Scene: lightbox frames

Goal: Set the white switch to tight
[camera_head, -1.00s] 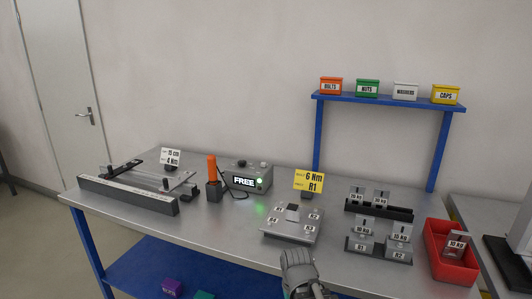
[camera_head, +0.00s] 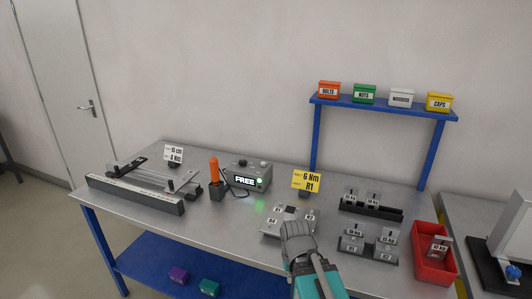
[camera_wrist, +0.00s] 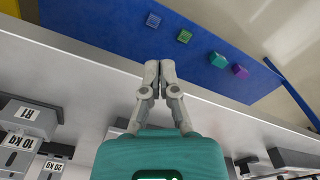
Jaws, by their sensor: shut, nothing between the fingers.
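A grey control box (camera_head: 250,181) stands at the back middle of the bench. Its display (camera_head: 244,180) reads FREE and a green light (camera_head: 260,184) glows beside it. A dark knob (camera_head: 243,162) and a small pale knob (camera_head: 263,165) sit on top; the pale one may be the white switch, but its setting is too small to tell. My gripper (camera_head: 296,230) is in front of the box and to its right, apart from it, over the front of the grey plate fixture. In the wrist view my gripper (camera_wrist: 160,67) has its fingers together, with nothing between them.
The plate fixture (camera_head: 278,234) lies near my gripper, with a yellow 6 Nm R1 sign (camera_head: 306,180) behind. An orange-handled tool (camera_head: 214,170) stands in a holder left of the box. Labelled weights (camera_head: 352,241) and a red bin (camera_head: 423,268) are right. A blue shelf (camera_head: 380,105) stands behind.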

